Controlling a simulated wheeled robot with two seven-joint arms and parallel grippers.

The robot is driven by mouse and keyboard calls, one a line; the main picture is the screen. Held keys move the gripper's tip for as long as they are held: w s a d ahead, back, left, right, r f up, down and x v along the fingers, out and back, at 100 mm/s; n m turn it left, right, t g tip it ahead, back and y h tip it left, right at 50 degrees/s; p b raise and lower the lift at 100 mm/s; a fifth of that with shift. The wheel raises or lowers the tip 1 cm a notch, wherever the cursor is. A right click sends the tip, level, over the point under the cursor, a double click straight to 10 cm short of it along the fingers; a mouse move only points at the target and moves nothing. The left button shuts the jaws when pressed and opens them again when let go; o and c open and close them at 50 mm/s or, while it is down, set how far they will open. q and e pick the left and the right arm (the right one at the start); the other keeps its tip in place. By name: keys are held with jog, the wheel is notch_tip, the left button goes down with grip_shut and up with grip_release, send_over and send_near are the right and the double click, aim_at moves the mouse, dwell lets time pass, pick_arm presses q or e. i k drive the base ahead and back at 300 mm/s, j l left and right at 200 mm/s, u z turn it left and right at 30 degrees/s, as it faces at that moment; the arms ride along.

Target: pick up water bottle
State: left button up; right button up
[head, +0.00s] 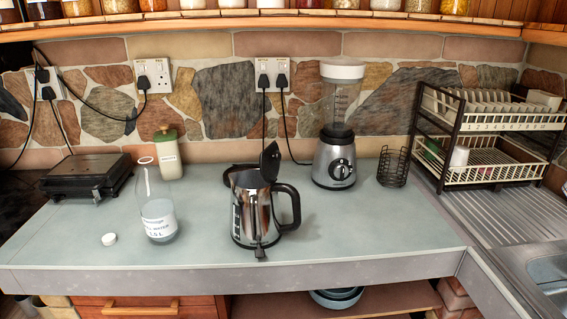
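A clear water bottle (158,212) stands upright on the counter, left of centre. It has a white label low on its body and its top looks open. A small white cap (109,239) lies on the counter to the left of the bottle. Neither of my grippers shows in the head view.
A steel kettle (256,212) with its lid raised stands right of the bottle. Behind are a dark grill (88,174), a green-and-cream container (168,155), a blender (335,135) and a wire holder (394,166). A dish rack (489,135) stands right. The counter front (370,236) is clear.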

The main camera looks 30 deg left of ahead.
aim_at(154, 196)
jog(key=u, duration=1.65)
